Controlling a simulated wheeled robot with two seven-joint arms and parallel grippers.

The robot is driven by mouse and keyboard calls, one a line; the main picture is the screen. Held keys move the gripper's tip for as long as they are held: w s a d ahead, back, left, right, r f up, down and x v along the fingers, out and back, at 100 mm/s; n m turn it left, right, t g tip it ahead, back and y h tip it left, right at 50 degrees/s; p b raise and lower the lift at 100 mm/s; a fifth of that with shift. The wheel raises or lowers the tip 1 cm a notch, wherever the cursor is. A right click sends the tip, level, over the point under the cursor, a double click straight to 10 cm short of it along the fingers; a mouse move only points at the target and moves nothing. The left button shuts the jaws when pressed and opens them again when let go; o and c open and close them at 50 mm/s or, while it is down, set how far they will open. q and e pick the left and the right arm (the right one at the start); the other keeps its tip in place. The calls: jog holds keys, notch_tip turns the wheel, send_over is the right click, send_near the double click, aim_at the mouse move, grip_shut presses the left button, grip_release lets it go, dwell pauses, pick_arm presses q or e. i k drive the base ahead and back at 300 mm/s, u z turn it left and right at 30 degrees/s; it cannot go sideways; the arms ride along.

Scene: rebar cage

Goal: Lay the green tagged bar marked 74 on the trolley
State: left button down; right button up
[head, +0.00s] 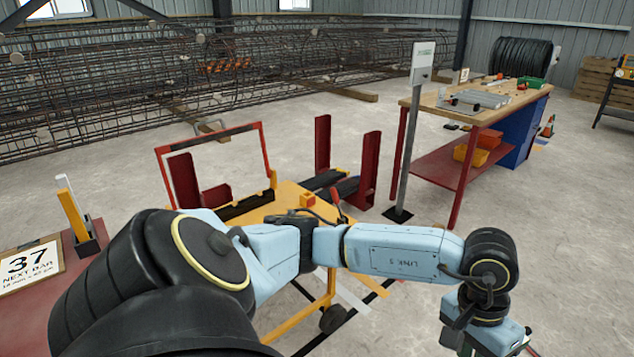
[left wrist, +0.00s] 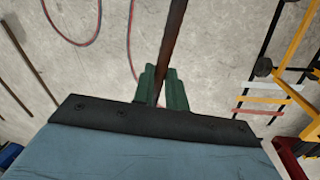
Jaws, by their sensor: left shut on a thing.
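My left arm crosses the head view from left to right, and its hand is at the bottom right edge, with fingertips out of that frame. In the left wrist view my left gripper (left wrist: 162,90) has green fingers shut on a thin brown bar (left wrist: 174,45), which runs up out of the frame. No green tag or number shows on the visible part of the bar. A yellow wheeled frame, seemingly the trolley (head: 258,208), stands behind my arm, which hides part of it. It also shows at the right of the left wrist view (left wrist: 292,45). My right gripper is not in view.
A sign (head: 30,265) reading "37 NEXT BAR" lies on a red surface at left. Dark red uprights (head: 370,170) and a grey post (head: 410,145) stand beyond the trolley. A workbench (head: 475,110) is at right, rebar cages (head: 120,80) behind. Hoses (left wrist: 75,40) lie on the floor.

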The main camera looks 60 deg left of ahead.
aim_at(280, 211)
jog(key=u, duration=0.5)
jog(key=i, duration=1.2)
jog(key=u, duration=1.6)
jog(key=i, duration=0.5)
jog(key=u, duration=0.4)
